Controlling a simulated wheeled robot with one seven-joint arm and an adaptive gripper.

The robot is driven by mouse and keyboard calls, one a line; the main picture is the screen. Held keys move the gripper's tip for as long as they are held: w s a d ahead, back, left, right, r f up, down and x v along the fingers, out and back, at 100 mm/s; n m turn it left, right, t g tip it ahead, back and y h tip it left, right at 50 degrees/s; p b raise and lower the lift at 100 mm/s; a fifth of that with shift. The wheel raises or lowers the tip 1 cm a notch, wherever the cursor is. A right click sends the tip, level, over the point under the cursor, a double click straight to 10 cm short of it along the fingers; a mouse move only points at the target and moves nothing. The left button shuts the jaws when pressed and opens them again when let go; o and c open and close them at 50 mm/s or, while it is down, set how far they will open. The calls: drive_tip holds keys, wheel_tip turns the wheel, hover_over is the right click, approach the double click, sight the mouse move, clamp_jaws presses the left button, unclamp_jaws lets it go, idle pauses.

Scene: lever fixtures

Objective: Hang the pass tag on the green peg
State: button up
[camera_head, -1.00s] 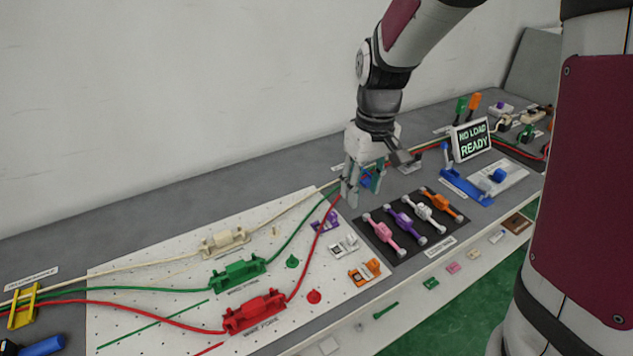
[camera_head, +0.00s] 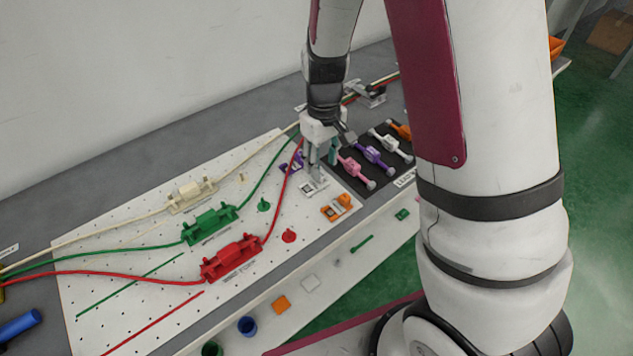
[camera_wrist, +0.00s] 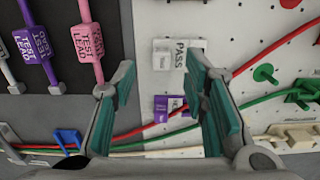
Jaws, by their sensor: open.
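The pass tag (camera_head: 313,188) is a small white piece on the white perforated board. In the wrist view the tag (camera_wrist: 163,60) sits beside the printed word PASS, between and just beyond my fingertips. My gripper (camera_head: 319,166) is open and empty, pointing down over the tag; its teal-padded fingers also show in the wrist view (camera_wrist: 160,75). I cannot tell how far above the tag the fingertips are. The green peg (camera_head: 263,205) stands on the board to the left of the tag in the head view; the peg (camera_wrist: 265,73) is at the right in the wrist view.
A purple tag (camera_head: 290,161) and an orange tag (camera_head: 338,207) flank the pass tag. A red peg (camera_head: 289,236) stands nearby. Red and green cables run close to my gripper. A black mat (camera_head: 343,186) holds several coloured test leads. Green (camera_head: 210,226) and red (camera_head: 231,260) fixtures lie left.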

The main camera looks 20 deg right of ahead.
sight(314, 183)
wheel_tip(314, 183, down, 4)
drive_tip(key=shift+w+a, duration=0.1)
drive_tip(key=shift+a, duration=0.05)
drive_tip(key=c, duration=0.9)
drive_tip(key=shift+r, duration=0.15)
